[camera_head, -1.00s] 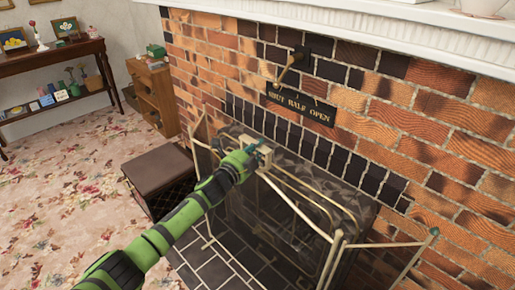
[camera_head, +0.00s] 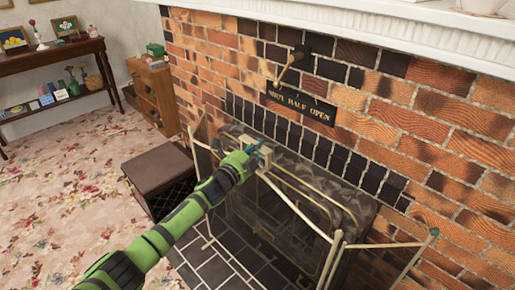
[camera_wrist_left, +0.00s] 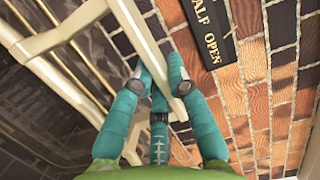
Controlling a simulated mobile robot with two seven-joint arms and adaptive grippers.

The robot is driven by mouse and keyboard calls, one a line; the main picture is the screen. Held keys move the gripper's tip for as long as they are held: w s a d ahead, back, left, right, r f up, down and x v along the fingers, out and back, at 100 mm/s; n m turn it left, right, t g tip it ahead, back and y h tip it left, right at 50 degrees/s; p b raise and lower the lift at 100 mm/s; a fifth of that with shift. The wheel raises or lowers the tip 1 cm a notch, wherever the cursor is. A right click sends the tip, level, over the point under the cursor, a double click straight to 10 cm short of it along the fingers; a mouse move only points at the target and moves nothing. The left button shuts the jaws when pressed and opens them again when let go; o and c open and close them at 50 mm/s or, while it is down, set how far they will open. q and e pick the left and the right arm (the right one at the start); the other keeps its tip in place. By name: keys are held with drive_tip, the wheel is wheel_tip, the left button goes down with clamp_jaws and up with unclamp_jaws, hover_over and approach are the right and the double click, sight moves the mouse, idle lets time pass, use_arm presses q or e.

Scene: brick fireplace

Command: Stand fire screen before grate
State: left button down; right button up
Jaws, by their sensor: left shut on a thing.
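The fire screen (camera_head: 300,210) is a cream metal frame with see-through dark panels. It stands upright on the dark tiled hearth in front of the grate (camera_head: 345,205), with side panels angled to left and right. My left gripper (camera_head: 264,155) is at the screen's top rail, toward its left part. In the left wrist view, the teal fingers (camera_wrist_left: 157,80) are closed around a cream bar of the screen (camera_wrist_left: 152,50). The grate is partly hidden behind the screen. My right gripper is not in view.
A brown box-like stool (camera_head: 158,178) stands left of the hearth. The brick wall (camera_head: 430,110) with a "half open" plaque (camera_head: 300,104) and a lever (camera_head: 290,66) rises behind. A wooden drawer unit (camera_head: 155,95) and side table (camera_head: 60,60) are farther left. The flowered carpet (camera_head: 60,190) is clear.

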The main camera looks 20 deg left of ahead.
use_arm(q)
drive_tip(key=shift+w+r, duration=0.1)
drive_tip(key=shift+r, duration=0.45)
drive_tip(key=c, duration=1.1)
unclamp_jaws()
drive_tip(key=shift+c, duration=0.2)
drive_tip(key=shift+f, duration=0.1)
